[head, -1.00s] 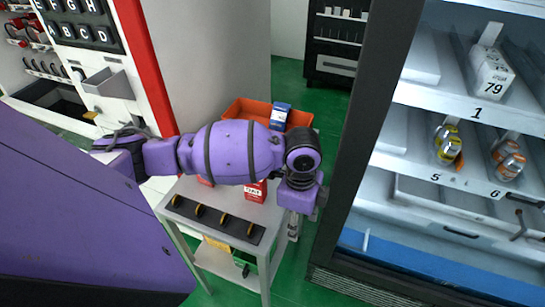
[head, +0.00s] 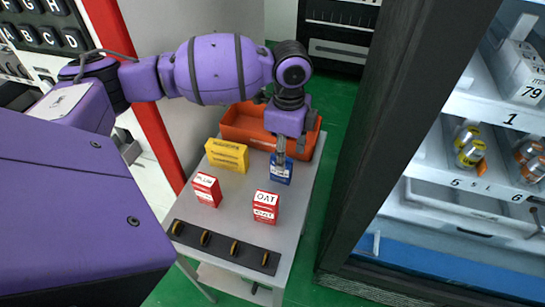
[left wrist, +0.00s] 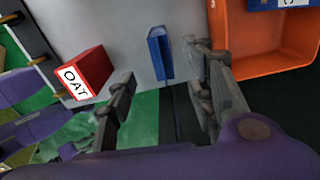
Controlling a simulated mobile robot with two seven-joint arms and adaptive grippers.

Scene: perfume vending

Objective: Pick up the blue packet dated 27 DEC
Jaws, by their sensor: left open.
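A blue packet (head: 281,168) stands on the grey table in front of the orange bin. It also shows in the left wrist view (left wrist: 161,54), as a narrow blue block beyond the fingertips, in line with the gap between them. My left gripper (head: 291,148) points down just above this packet, open and empty. A second blue packet with a white label (left wrist: 280,3) shows partly in the orange bin in the left wrist view. In the head view my arm hides it. I cannot read a date on either packet. My right gripper is not in view.
The orange bin (head: 238,128) stands at the table's (head: 233,217) back. A yellow box (head: 227,155), a red box (head: 206,190) and a red OAT box (head: 266,207) stand nearby. A black strip (head: 222,246) lies along the front edge. A glass-fronted cabinet (head: 385,150) is on the right.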

